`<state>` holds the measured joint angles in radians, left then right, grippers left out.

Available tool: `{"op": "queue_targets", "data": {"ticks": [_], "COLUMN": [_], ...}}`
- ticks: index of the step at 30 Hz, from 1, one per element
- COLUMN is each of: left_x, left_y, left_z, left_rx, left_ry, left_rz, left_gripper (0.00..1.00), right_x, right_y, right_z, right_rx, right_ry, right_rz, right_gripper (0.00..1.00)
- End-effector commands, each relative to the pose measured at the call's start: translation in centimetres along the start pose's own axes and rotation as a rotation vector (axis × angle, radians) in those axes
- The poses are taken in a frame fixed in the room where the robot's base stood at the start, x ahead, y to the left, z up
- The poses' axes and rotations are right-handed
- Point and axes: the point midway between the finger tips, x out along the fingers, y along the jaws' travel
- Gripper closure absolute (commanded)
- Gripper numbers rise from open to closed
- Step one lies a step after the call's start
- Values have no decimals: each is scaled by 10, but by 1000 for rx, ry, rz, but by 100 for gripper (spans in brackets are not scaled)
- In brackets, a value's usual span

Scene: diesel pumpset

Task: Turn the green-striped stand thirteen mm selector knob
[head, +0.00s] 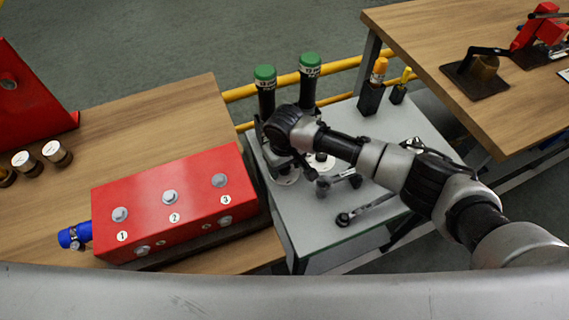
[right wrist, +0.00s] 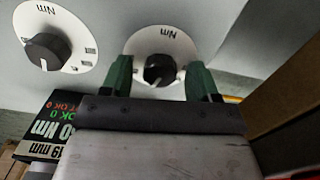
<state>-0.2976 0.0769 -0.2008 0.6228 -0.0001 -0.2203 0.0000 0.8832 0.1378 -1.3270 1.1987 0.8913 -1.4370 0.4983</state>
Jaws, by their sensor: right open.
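In the right wrist view, a dark selector knob (right wrist: 158,75) sits on a white round dial (right wrist: 147,41) marked Nm, upside down in the picture. My right gripper (right wrist: 160,78) is open, with one green finger on each side of this knob; contact cannot be told. A second knob (right wrist: 43,52) on a similar dial is to the left. In the head view, my right gripper (head: 289,160) reaches down at the tool stand, covering part of the dials. Two green-capped tools (head: 265,78) (head: 310,68) stand behind it. Their size labels are too small to read. My left gripper is out of view.
A label (right wrist: 45,130) reading 19 mm is beside the hand in the wrist view. In the head view, a red numbered block (head: 172,205) stands left, a loose wrench (head: 365,209) lies in front, and orange and yellow tools (head: 378,75) (head: 402,85) stand behind right.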

Motion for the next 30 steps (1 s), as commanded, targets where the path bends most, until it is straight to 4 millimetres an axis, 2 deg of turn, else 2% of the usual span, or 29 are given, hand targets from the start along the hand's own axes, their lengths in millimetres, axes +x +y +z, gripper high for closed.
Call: {"op": "queue_targets", "data": {"ticks": [6,8,16,23,30], "left_x": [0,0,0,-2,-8], "left_y": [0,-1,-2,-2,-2], "left_z": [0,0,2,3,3], "left_rx": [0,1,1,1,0], "left_ry": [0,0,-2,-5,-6], "left_rz": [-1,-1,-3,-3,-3], "left_gripper": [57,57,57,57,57], "right_x": [0,0,0,0,-1], "right_y": [0,0,0,0,0], "right_z": [0,0,0,0,0], "right_rx": [0,0,0,-18,-125], "right_ry": [0,0,-1,-1,-2], "right_rz": [0,0,0,0,-1], "right_gripper": [39,47,88,88,88]}}
